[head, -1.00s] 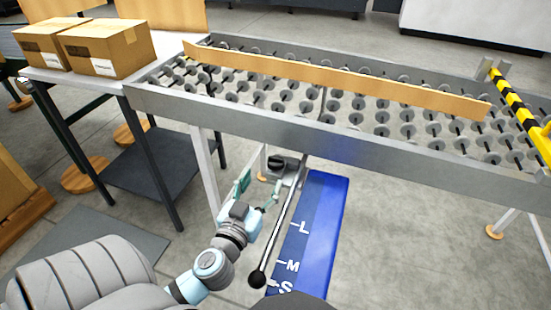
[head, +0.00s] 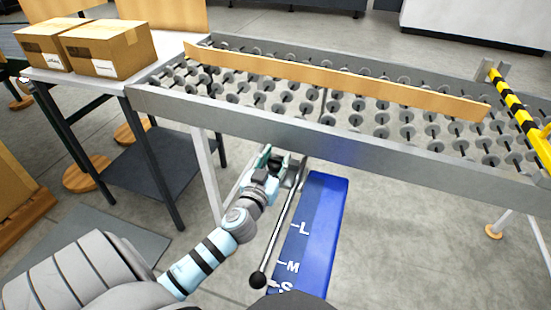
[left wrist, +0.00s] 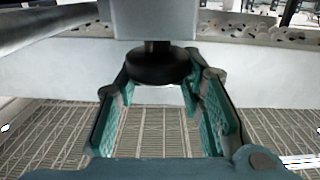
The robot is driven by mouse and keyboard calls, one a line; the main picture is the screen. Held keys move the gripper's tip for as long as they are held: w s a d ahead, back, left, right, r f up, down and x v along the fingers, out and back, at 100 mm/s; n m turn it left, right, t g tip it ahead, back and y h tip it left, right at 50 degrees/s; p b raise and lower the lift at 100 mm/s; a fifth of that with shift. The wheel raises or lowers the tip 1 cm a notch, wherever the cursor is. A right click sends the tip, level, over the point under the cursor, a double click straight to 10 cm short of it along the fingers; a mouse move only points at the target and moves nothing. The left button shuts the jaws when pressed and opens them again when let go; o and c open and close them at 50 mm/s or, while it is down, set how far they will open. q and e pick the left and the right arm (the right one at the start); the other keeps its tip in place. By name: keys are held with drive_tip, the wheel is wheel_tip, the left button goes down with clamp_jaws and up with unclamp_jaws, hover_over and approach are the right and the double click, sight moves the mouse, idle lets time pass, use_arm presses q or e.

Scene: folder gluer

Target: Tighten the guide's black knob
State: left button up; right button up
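The black knob (left wrist: 158,66) shows in the left wrist view as a dark round disc on a short stem under a grey metal block (left wrist: 153,20). My left gripper (left wrist: 158,100) is open, with its teal finger pads on either side of the knob and gaps visible at both sides. In the head view my left gripper (head: 273,163) is below the near edge of the roller table, where it mostly hides the knob and block. My right gripper is not in view.
A long rod with a black ball end (head: 258,280) slants beside my left arm. A blue board (head: 312,225) marked L, M, S lies right of it. The roller table (head: 340,150) carries a long tan bar (head: 340,79). Boxes (head: 108,48) stand on a table at left.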

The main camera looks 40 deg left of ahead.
use_arm(q)
drive_tip(key=shift+c, duration=1)
